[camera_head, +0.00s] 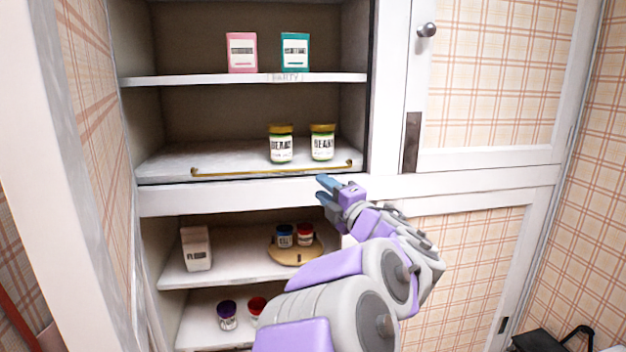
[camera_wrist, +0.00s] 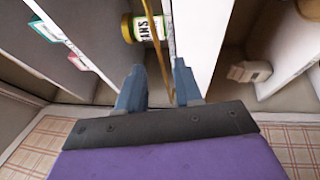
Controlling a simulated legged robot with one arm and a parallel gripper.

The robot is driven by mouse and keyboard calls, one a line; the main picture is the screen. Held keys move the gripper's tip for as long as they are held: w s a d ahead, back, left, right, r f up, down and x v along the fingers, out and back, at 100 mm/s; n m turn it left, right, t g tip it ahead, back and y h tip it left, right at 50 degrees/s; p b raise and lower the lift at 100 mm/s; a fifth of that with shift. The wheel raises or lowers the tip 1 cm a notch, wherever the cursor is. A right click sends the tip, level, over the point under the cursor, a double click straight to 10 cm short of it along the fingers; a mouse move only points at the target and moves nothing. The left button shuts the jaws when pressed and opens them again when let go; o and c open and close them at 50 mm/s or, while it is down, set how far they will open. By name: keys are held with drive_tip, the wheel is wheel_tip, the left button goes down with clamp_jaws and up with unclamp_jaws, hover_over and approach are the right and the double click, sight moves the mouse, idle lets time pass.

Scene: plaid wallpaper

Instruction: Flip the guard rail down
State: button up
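The guard rail (camera_head: 270,171) is a thin gold bar along the front edge of the middle shelf, in front of two jars. My gripper (camera_head: 322,190) is just below and in front of the rail's right part. In the wrist view, my gripper (camera_wrist: 158,88) is open, with its two blue-grey fingers apart. The rail (camera_wrist: 154,42) runs lengthwise into the gap between them there. I cannot tell whether either finger touches it.
Two gold-lidded jars, one here (camera_head: 281,144), stand behind the rail. Pink (camera_head: 241,52) and teal (camera_head: 295,52) boxes stand on the shelf above. Below are a flour box (camera_head: 196,249) and a round tray (camera_head: 297,259) with small jars. A closed cabinet door (camera_head: 490,80) is at right.

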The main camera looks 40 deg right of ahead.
drive_tip(key=v, duration=0.7)
drive_tip(key=shift+p, duration=0.35)
drive_tip(key=shift+w, duration=0.1)
